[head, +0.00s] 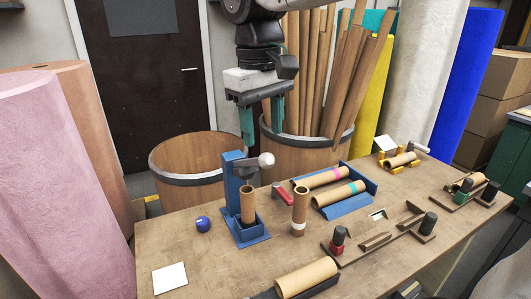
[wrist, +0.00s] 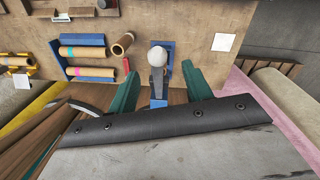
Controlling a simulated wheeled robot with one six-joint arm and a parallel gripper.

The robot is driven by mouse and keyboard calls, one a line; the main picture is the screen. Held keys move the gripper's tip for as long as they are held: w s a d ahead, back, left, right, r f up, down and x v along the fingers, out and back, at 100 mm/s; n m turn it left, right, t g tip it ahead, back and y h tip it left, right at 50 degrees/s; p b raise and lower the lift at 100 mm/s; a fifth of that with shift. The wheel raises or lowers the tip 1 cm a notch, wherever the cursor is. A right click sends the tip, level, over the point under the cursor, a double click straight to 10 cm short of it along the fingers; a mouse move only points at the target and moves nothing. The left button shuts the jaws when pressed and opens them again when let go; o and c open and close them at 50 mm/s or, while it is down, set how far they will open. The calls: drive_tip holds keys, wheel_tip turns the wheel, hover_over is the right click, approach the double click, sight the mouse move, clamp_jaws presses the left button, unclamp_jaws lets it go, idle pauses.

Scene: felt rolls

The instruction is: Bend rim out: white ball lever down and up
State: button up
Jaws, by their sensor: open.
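A blue press (head: 232,172) stands on the table with a cardboard tube (head: 248,205) upright in its base. Its white ball (head: 266,160) is on the lever near the top of the post, to the right. My gripper (head: 262,138) is above the ball, its two teal fingers apart and pointing down, with nothing held. In the wrist view the ball (wrist: 157,57) shows between the open fingertips (wrist: 158,70), with the press's blue post (wrist: 158,92) below it. Whether a finger touches the ball cannot be told. The tube in the press is hidden in the wrist view.
Another tube (head: 299,212) stands right of the press, near a red-handled tool (head: 284,194). A blue rack (head: 350,207) holds banded tubes. A blue ball (head: 203,224) and white card (head: 169,277) lie left. Barrels (head: 185,158) stand behind the table.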

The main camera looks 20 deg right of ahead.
sight(266, 154)
drive_tip(key=shift+w+r, duration=0.25)
drive_tip(key=shift+r, duration=0.5)
drive_tip(key=shift+s+d+f, duration=0.15)
drive_tip(key=shift+f, duration=0.05)
drive_tip(key=f, duration=0.7)
drive_tip(key=shift+d+f, duration=0.1)
drive_tip(key=shift+d, duration=0.1)
drive_tip(key=shift+c, duration=0.3)
